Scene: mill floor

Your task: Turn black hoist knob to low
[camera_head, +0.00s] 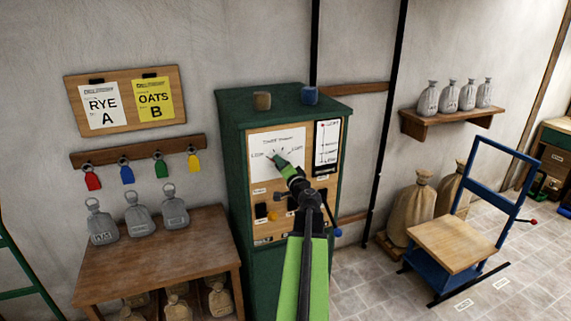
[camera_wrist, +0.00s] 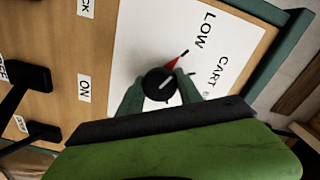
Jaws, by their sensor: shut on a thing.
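The black hoist knob (camera_wrist: 158,86) sits on a white dial plate (camera_wrist: 135,40) in the wrist view. A pale line marks its face, and a red pointer at its edge points towards a black tick beside the word LOW. My gripper (camera_wrist: 160,92) is shut on the knob, with one green finger on each side of it. In the head view my gripper (camera_head: 274,157) reaches the white dial plate (camera_head: 262,146) on the upper panel of the green cabinet (camera_head: 237,190). The knob is hidden behind the fingers there.
Below the dial, black switches (camera_wrist: 28,90) with small labels share the wooden panel. A wooden table (camera_head: 150,250) with grey weights stands left; a blue-framed cart (camera_head: 455,245) stands right.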

